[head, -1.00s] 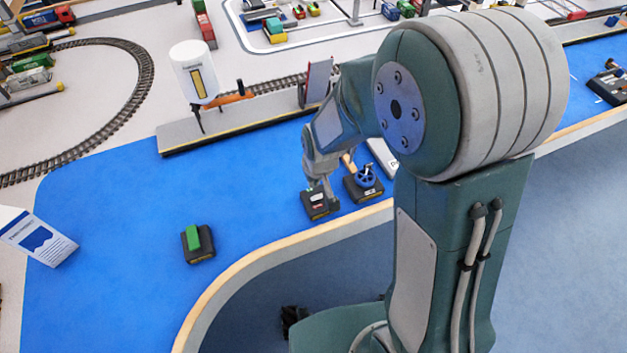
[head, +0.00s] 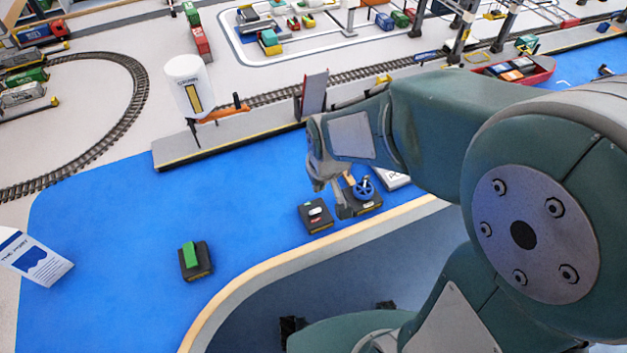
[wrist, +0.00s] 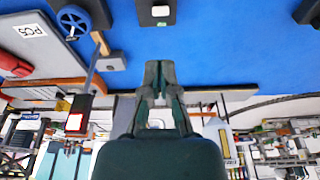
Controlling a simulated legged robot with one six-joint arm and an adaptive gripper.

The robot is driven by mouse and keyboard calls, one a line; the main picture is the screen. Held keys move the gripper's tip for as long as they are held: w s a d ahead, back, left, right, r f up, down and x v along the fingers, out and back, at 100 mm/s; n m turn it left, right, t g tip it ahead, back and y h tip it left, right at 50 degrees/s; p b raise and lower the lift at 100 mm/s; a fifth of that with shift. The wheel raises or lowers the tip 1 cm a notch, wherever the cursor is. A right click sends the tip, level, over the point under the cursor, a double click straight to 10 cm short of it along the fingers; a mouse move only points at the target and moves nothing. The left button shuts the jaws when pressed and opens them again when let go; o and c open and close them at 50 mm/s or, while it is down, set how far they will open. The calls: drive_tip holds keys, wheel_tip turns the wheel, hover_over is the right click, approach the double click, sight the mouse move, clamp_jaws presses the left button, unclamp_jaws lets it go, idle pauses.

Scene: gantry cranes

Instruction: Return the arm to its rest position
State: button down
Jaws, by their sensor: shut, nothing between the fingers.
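My arm is folded back over the right side of the head view. My gripper (head: 341,210) points down above the blue surface, by the black box with the blue wheel. In the wrist view my gripper (wrist: 159,64) has its fingers together and empty. A black box with a white piece on top (head: 315,215) stands just left of the gripper; I cannot tell from the head view how far apart they are. In the wrist view a black box (wrist: 157,13) lies beyond the fingertips, with a blue strip between.
The blue wheel (head: 364,187) sits on a black box right of the gripper. A black box with a green block (head: 194,262) stands farther left. A quay (head: 228,129) carries a white tower (head: 186,82). The wooden table edge (head: 290,252) curves in front.

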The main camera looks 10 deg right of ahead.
drive_tip(key=shift+s+a+r, duration=0.25)
drive_tip(key=shift+s+r, duration=0.1)
drive_tip(key=shift+s, duration=0.05)
drive_tip(key=shift+d, duration=0.2)
drive_tip(key=shift+r, duration=0.1)
drive_tip(key=s+d+r+m+t, duration=0.1)
drive_tip(key=s+d+r, duration=0.3)
drive_tip(key=s+r, duration=0.2)
drive_tip(key=s+d+r+m+t, duration=0.2)
drive_tip(key=s+d+r, duration=0.2)
drive_tip(key=r, duration=0.4)
drive_tip(key=shift+s+h, duration=0.4)
drive_tip(key=shift+s, duration=0.5)
idle(0.7)
